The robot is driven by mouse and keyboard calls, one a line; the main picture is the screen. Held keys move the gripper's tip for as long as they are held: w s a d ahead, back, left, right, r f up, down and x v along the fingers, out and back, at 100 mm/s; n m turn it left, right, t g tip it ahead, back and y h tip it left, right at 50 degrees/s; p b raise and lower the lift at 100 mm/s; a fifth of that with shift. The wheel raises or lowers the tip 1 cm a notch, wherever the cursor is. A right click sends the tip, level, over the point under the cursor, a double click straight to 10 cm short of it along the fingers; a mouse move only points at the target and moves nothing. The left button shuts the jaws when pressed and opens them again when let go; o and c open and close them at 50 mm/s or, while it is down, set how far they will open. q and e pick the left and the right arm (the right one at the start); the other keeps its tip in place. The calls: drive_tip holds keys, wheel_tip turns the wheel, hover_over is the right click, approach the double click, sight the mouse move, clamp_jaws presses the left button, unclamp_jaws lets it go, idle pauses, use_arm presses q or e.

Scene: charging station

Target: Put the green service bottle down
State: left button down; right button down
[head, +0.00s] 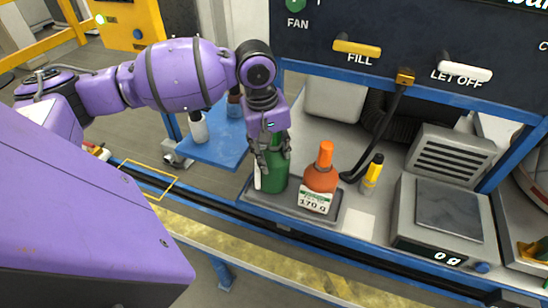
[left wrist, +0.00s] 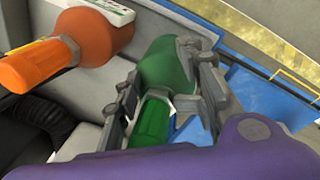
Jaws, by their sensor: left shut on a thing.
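The green service bottle (head: 275,176) stands upright at the left end of a dark grey tray or pad (head: 264,204) on the bench. My left gripper (head: 270,150) comes down from above and is shut around its upper part. In the left wrist view the green bottle (left wrist: 165,68) shows between the two fingers of the left gripper (left wrist: 165,95). The bottle's base looks to be at the pad, but I cannot tell whether it bears its full weight there. My right gripper is in neither view.
An orange bottle (head: 321,175) labelled 170 g stands just right of the green one. A yellow marker-like bottle (head: 372,173) is farther right, then a scale (head: 447,210) reading 0 g. A blue side shelf (head: 214,146) holds more bottles. A black hose hangs behind the orange bottle.

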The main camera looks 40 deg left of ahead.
use_arm(q)
drive_tip(key=shift+f, duration=0.95)
drive_tip(key=shift+r, duration=0.1)
drive_tip(key=c, duration=0.9)
unclamp_jaws()
drive_tip(key=r, duration=0.4)
drive_tip(key=s+r+p, duration=0.1)
drive_tip(key=r, duration=0.6)
drive_tip(key=shift+s+a+r, duration=0.25)
drive_tip(key=shift+a+r, duration=0.1)
drive_tip(key=shift+a, duration=0.05)
